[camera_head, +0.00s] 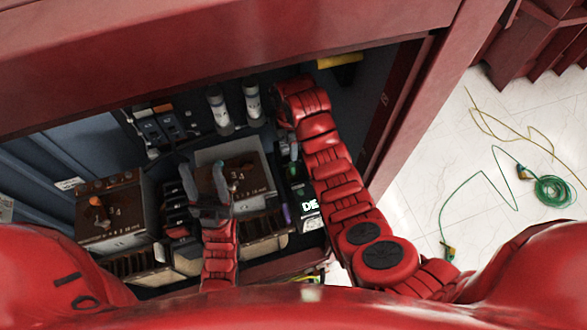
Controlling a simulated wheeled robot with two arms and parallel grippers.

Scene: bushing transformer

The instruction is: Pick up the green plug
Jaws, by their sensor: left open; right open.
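A small green piece (294,150), which may be the green plug, shows inside the cabinet beside the end of my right arm. My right gripper (286,148) is open, bent down from the arm's top and partly hidden by the arm; I cannot tell whether it touches the green piece. My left gripper (204,183) is open, its two grey fingers pointing up in front of a grey-topped box (246,163). Nothing shows between them. A coiled green cable (553,191) with a green-yellow end (449,252) lies on the floor outside at the right.
A brown box (113,215) with an orange knob stands at the left. Two white cylinders (219,110) stand at the back. The red cabinet frame (410,120) borders the right side.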

